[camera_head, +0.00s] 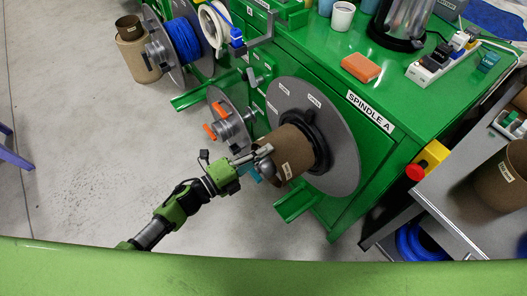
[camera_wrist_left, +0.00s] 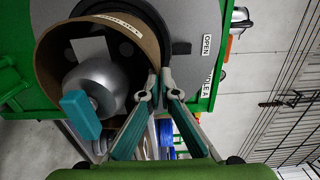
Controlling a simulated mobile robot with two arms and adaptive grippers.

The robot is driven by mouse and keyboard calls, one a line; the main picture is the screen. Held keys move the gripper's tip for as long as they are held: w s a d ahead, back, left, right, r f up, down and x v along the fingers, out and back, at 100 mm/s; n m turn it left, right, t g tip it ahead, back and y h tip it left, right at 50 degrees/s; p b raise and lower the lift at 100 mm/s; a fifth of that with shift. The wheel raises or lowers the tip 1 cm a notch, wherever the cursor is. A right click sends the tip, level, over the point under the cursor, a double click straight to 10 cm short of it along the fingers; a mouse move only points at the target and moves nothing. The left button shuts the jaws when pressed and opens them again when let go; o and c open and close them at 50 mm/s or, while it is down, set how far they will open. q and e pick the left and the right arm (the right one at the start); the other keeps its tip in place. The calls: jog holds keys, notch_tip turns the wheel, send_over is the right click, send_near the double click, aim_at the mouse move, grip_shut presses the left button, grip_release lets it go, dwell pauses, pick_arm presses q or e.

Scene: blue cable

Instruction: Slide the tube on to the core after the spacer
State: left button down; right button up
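The brown cardboard tube (camera_head: 290,147), with a white label, sits around the spindle core in front of the large grey disc (camera_head: 335,125). In the left wrist view I look into the tube's open end (camera_wrist_left: 64,45); the silver core end (camera_wrist_left: 95,82) with its teal handle (camera_wrist_left: 80,115) shows inside it. The black spacer (camera_head: 318,140) lies between tube and disc. My left gripper (camera_head: 262,153) is at the tube's near rim; in the left wrist view its fingertips (camera_wrist_left: 161,77) close together on the tube wall. My right gripper is not in view.
The green cabinet (camera_head: 375,150) labelled SPINDLE A bears the disc. A smaller spindle with orange tabs (camera_head: 222,124) stands to the left. A yellow box with a red button (camera_head: 428,160) and a grey cart (camera_head: 450,190) stand at the right.

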pick_arm(q)
jog(key=shift+x, duration=0.9)
dwell(1.2)
jog(key=shift+f+b, duration=0.45)
jog(key=shift+b, duration=0.3)
jog(key=c, duration=2.8)
grip_release()
jog(key=o, duration=0.6)
jog(key=shift+d, duration=0.1)
jog(key=shift+o, duration=0.8)
jog(key=shift+f, duration=0.15)
